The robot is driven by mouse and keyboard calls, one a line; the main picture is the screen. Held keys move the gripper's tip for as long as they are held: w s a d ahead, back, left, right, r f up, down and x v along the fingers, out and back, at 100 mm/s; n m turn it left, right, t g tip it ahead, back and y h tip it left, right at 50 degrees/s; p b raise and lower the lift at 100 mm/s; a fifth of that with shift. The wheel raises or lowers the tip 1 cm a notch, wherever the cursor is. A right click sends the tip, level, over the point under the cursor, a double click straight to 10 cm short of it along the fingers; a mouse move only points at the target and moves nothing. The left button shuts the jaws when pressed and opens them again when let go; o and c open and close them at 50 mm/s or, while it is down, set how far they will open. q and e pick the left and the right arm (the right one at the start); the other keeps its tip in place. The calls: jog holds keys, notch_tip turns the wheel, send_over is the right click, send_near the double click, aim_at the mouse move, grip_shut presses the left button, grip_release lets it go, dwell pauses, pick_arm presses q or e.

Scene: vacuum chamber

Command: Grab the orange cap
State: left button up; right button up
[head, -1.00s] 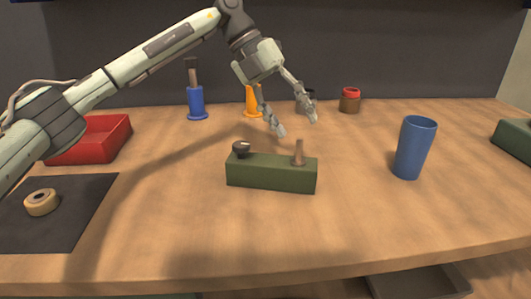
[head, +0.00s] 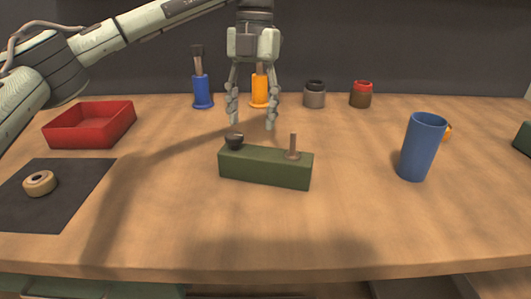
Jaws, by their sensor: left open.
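A small orange object (head: 448,131) shows in part behind the right side of the blue cup (head: 416,150). The cup hides the rest of it, so I cannot tell its full shape or whether it is the cap. My left gripper (head: 251,122) points down with its fingers apart and nothing between them. It hangs over the back of the green block (head: 265,168), above and near the dark knob (head: 234,141), far to the left of the orange object. My right gripper is out of view.
A brown peg (head: 292,147) stands on the green block. Behind the gripper are a blue holder (head: 203,92), an orange holder (head: 259,90), a grey jar (head: 315,95) and a red-topped jar (head: 361,95). At left are a red tray (head: 60,137) and a tan ring (head: 39,183) on a dark mat (head: 75,195).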

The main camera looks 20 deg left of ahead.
pick_arm(q)
jog(key=shift+w+d+f, duration=0.15)
jog(key=shift+w, duration=0.2)
jog(key=shift+w+d+f, duration=0.1)
jog(key=shift+f, duration=0.2)
jog(key=f, duration=0.4)
jog(key=s+f, duration=0.1)
jog(key=f, duration=0.2)
jog(key=shift+d, duration=0.1)
jog(key=c, duration=0.8)
